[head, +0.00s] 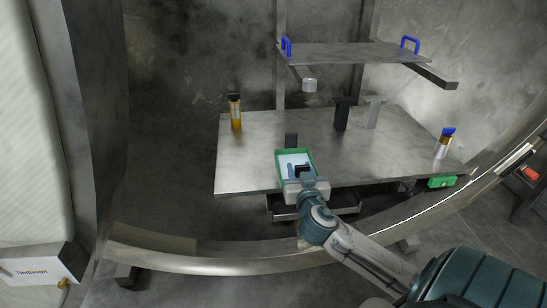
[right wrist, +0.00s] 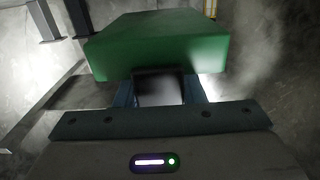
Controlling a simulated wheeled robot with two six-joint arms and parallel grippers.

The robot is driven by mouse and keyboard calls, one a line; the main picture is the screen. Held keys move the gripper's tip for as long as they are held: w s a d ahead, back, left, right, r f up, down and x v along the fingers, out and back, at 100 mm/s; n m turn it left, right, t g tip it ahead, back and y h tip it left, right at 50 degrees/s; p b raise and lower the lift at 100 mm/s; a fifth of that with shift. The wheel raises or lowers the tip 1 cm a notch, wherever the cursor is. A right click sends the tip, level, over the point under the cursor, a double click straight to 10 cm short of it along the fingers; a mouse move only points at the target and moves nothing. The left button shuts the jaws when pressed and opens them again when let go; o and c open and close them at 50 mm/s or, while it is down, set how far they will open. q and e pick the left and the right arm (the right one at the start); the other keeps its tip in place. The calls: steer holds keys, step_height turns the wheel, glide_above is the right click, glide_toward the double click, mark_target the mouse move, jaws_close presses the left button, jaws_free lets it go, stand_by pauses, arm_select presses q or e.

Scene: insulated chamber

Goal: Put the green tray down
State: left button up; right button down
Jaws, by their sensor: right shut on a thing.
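The green tray (head: 281,160) shows in the head view at the front edge of the metal table, with a pale inside. My right gripper (head: 297,174) is shut on its near side. In the right wrist view the tray (right wrist: 165,42) is a large green block just beyond my right gripper (right wrist: 160,88), whose fingers reach under or against its near side. I cannot tell whether the tray touches the tabletop or hangs just above it. My left gripper is in neither view.
The metal table (head: 245,165) has free room on its left and middle. A yellow bottle (head: 236,113) stands at back left, a blue-capped bottle (head: 444,142) at right. Dark (head: 341,115) and grey (head: 373,112) stands are at the back. A shelf (head: 350,53) with blue handles hangs above. A green box (head: 441,182) is at the right edge.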

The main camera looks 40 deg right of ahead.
steer(key=w+a, duration=0.1)
steer(key=w, duration=0.3)
steer(key=w+a+f, duration=0.1)
steer(key=w+a, duration=0.1)
steer(key=w, duration=0.3)
steer(key=w+a+p, duration=0.1)
steer(key=w, duration=0.3)
steer(key=shift+w+a+f, duration=0.15)
steer(key=shift+w+f, duration=0.05)
steer(key=shift+w, duration=0.2)
steer(key=shift+f, duration=1.75)
steer(key=c, duration=0.9)
jaws_free()
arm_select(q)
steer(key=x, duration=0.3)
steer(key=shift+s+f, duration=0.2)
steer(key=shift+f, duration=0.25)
